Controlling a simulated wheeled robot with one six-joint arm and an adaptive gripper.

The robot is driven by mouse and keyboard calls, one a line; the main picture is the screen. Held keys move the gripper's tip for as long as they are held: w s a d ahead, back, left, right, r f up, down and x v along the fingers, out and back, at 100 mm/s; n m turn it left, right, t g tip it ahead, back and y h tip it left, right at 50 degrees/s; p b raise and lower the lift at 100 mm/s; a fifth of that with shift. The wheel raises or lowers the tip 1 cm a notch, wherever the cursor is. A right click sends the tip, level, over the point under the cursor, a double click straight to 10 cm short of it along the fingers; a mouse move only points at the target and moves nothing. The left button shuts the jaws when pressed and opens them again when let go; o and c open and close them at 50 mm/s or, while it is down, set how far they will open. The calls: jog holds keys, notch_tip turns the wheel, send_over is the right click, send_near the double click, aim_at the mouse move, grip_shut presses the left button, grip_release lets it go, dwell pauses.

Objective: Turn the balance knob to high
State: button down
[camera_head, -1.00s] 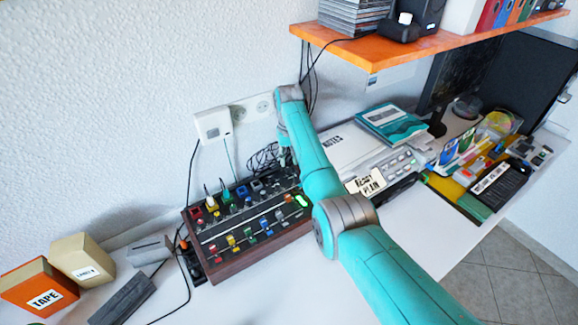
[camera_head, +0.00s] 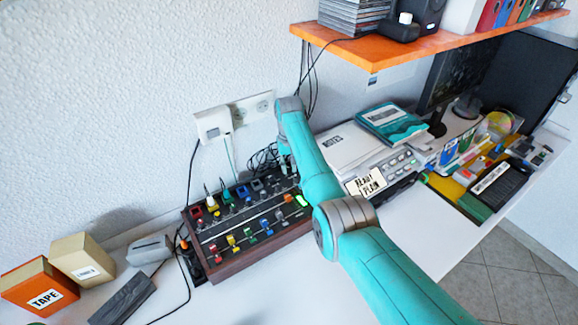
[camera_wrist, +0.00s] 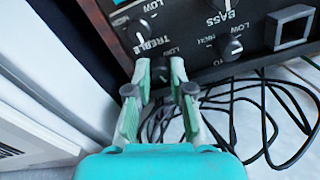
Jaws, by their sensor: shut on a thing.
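The mixing console (camera_head: 240,262) is a black panel with a dark wooden edge, on the white desk. In the wrist view its edge (camera_wrist: 190,78) carries dark knobs with white print. My gripper (camera_wrist: 160,72) is shut on a small dark knob at this edge; its fingers stand on either side and hide most of it. A "LOW" label is readable just beside it; the name BALANCE cannot be read. The treble knob (camera_wrist: 138,31) and another knob (camera_wrist: 232,49) are close by, untouched. In the head view my gripper (camera_head: 287,167) is at the console's back right corner, partly hidden by my arm.
Black cables (camera_wrist: 262,118) lie loosely just behind the gripper. An orange shelf (camera_head: 440,48) hangs above. Boxes (camera_head: 42,288) stand at left.

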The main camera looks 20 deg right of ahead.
aim_at(289, 168)
jog(key=shift+m, duration=0.7)
jog(key=c, duration=1.3)
grip_release()
jog(key=shift+r, duration=0.1)
notch_tip(289, 168, up, 12)
